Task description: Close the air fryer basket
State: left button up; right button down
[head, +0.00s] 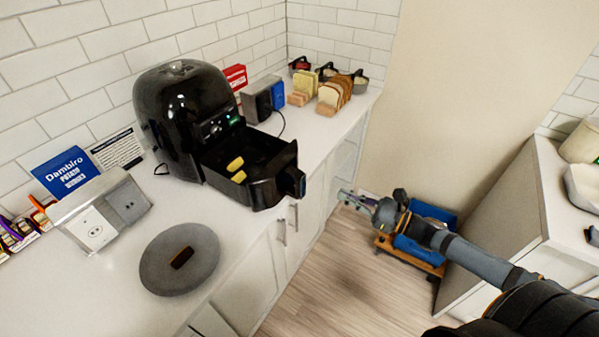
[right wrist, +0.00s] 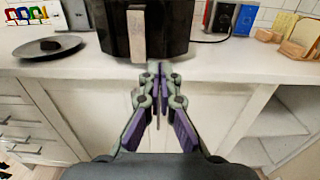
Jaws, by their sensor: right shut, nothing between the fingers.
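The black air fryer (head: 180,105) stands on the white counter against the tiled wall. Its basket (head: 262,192) is pulled out toward the counter's front edge, with yellow food pieces (head: 236,168) inside. The basket handle (head: 293,183) faces right. My right gripper (head: 347,196) is to the right of the handle, off the counter's edge, with a gap between them. In the right wrist view, the basket front and its pale handle (right wrist: 137,35) are straight ahead, above the fingertips (right wrist: 158,68). The fingers are shut and empty. My left gripper is not in view.
A grey round plate (head: 180,258) with a dark item lies on the near counter. Sockets and a blue sign (head: 65,170) are at left. A toaster (head: 262,100) and bread (head: 333,95) stand behind the basket. A counter (head: 545,190) stands at right; floor lies between.

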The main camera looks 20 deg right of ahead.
aim_at(304, 177)
jog(key=b+x, duration=0.4)
jog(key=x, duration=1)
jog(key=shift+d+f, duration=0.1)
jog(key=shift+d, duration=0.05)
